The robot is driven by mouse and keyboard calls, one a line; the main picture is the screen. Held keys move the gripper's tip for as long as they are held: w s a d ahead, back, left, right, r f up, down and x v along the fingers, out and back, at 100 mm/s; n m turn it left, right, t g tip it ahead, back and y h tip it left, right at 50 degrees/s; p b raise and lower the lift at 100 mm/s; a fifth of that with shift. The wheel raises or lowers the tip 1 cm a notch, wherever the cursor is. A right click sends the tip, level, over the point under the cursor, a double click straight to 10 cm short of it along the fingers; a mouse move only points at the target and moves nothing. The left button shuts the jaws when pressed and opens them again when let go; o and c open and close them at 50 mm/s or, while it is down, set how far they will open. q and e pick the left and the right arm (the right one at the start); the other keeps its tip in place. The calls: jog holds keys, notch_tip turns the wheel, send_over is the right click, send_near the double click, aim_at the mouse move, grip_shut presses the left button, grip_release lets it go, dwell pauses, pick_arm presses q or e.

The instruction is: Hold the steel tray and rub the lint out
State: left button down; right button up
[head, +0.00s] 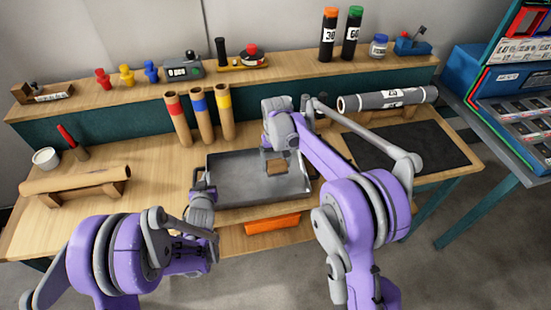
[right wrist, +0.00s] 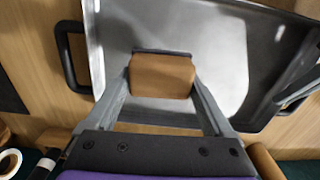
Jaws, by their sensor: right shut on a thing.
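The steel tray (head: 235,185) lies on the wooden bench, with a dark handle at each short side. My right gripper (head: 277,160) is shut on a brown block (head: 276,167) inside the tray, right of its middle. In the right wrist view the block (right wrist: 161,77) sits between both fingers over the tray floor (right wrist: 215,45); whether it touches the floor is unclear. My left gripper (head: 201,190) is at the tray's left handle; its fingers are too small and covered to tell whether they are closed. No lint can be made out.
A brown roll (head: 75,180) rests on a stand at left, a grey roll (head: 388,98) at back right. A dark mat (head: 420,147) lies at right. An orange item (head: 272,224) is below the bench front.

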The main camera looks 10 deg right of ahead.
aim_at(279, 177)
jog(key=shift+f, duration=2.65)
jog(key=shift+d+r, duration=0.45)
jog(key=shift+d, duration=0.05)
jog(key=shift+d+f, duration=0.15)
jog(key=shift+d, duration=0.5)
jog(key=shift+d+f, duration=0.15)
jog(key=shift+d, duration=0.45)
jog(key=shift+a+r, duration=0.1)
jog(key=shift+a, duration=1.15)
jog(key=shift+a+f, duration=0.2)
jog(key=shift+a, duration=0.25)
jog(key=shift+a+r, duration=0.1)
jog(key=shift+r, duration=4)
